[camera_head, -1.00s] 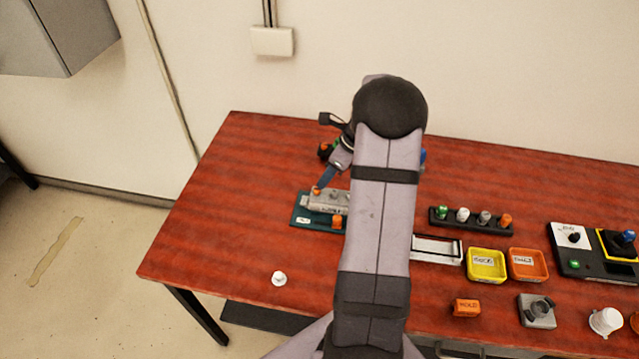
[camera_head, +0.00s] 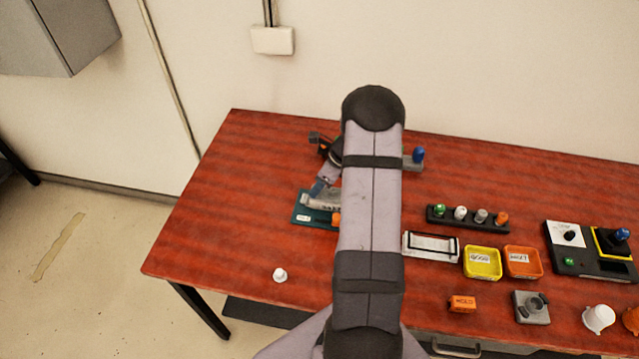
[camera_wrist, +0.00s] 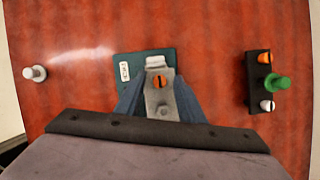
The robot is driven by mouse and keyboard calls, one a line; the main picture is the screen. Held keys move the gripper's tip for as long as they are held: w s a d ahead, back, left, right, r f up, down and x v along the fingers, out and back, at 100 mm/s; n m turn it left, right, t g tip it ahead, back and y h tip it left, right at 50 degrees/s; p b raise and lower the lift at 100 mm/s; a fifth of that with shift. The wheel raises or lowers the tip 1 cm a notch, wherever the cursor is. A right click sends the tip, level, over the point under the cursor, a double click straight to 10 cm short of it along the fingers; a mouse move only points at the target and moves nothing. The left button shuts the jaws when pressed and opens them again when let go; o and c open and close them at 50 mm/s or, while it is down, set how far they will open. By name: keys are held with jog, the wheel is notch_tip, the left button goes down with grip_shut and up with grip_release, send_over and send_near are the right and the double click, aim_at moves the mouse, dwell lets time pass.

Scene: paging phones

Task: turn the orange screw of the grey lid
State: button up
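The grey lid (camera_head: 322,200) sits on a teal base plate (camera_head: 299,220) at the left of the table. In the wrist view the lid (camera_wrist: 170,88) bears the orange screw (camera_wrist: 158,81), slotted, and a grey screw (camera_wrist: 162,108) below it. My gripper (camera_wrist: 160,86) has its two blue fingers apart, one on each side of the lid's screws. No contact with the orange screw shows, and I cannot tell the fingertips' height. In the head view my gripper (camera_head: 318,187) points down at the lid and hides the orange screw.
A black block (camera_wrist: 258,90) with orange, green and white pegs stands right in the wrist view. A white knob (camera_head: 280,275) lies in front. A peg rack (camera_head: 468,220), yellow tray (camera_head: 482,275) and orange tray (camera_head: 523,273) lie right.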

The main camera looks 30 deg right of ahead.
grip_shut()
jog(key=shift+n, duration=0.4)
jog(key=n+g+y+b, duration=0.1)
jog(key=n, duration=0.2)
jog(key=shift+w+d+f+b, duration=0.1)
jog(key=shift+w+d+b, duration=0.05)
jog(key=shift+b, duration=0.15)
jog(key=n+b, duration=0.1)
jog(key=n, duration=0.1)
jog(key=n+g+y+b, duration=0.1)
jog(key=n, duration=0.2)
jog(key=shift+w+g, duration=0.1)
jog(key=shift+g, duration=0.2)
jog(key=n+g, duration=0.1)
jog(key=n, duration=0.1)
jog(key=n+b, duration=0.1)
jog(key=n, duration=0.1)
jog(key=shift+w+n+g, duration=0.15)
jog(key=shift+n+g, duration=0.15)
jog(key=shift+g, duration=0.1)
jog(key=shift+w+n+g+b, duration=0.1)
jog(key=shift+n+g+b, duration=0.55)
jog(key=shift+n, duration=1.65)
jog(key=shift+g, duration=0.25)
